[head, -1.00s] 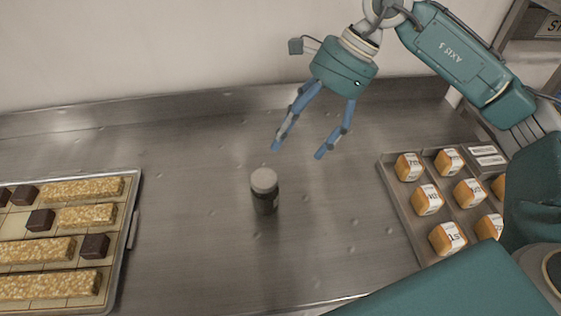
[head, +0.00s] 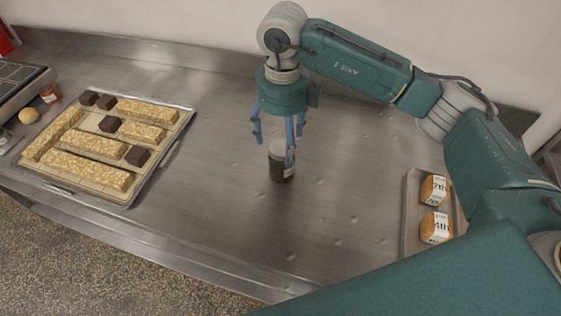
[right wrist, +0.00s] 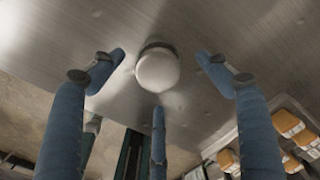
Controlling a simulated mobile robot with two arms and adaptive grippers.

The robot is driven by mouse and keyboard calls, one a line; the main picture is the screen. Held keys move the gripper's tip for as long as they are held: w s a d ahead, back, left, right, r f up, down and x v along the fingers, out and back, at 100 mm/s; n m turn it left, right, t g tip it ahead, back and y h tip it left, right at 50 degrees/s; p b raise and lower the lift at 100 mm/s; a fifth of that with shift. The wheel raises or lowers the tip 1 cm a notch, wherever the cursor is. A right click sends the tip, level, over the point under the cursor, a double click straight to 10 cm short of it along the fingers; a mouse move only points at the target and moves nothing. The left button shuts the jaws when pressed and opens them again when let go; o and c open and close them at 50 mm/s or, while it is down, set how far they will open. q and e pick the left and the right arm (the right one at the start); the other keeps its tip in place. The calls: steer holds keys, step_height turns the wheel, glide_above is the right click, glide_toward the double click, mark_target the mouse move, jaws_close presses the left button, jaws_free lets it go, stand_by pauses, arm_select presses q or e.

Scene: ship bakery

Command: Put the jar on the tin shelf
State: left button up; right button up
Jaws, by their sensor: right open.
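The jar (head: 279,165) is dark with a pale grey lid and stands upright on the steel counter in the head view. In the right wrist view the jar (right wrist: 157,68) shows from above, its lid between the spread fingers. My left gripper is not in view. I cannot make out the tin shelf.
A tray (head: 125,204) of oat bars and dark cubes lies left on the counter (head: 220,235). A tray (head: 408,225) of small labelled loaves is at the right, partly behind my arm. The counter around the jar is clear.

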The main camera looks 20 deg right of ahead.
mark_target(282, 146)
steer(key=f, duration=0.3)
steer(key=shift+w+a+f+p, duration=0.1)
steer(key=shift+w+f+p, duration=0.15)
steer(key=shift+w+p, duration=0.05)
steer(key=shift+s+f, duration=0.1)
steer(key=shift+f, duration=0.1)
step_height(282, 146, down, 4)
steer(key=p, duration=0.2)
steer(key=shift+s+f+p, duration=0.1)
steer(key=shift+f+p, duration=0.05)
steer(key=shift+p, duration=0.15)
steer(key=shift+f, duration=0.35)
steer(key=shift+c, duration=1.3)
steer(key=c, duration=1.3)
steer(key=shift+c, duration=0.6)
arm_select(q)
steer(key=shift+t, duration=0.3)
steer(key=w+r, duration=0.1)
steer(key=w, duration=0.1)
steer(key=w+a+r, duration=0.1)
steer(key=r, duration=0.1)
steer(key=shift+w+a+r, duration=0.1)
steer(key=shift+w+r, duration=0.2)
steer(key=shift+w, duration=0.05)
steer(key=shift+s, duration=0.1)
arm_select(e)
steer(key=shift+r, duration=0.2)
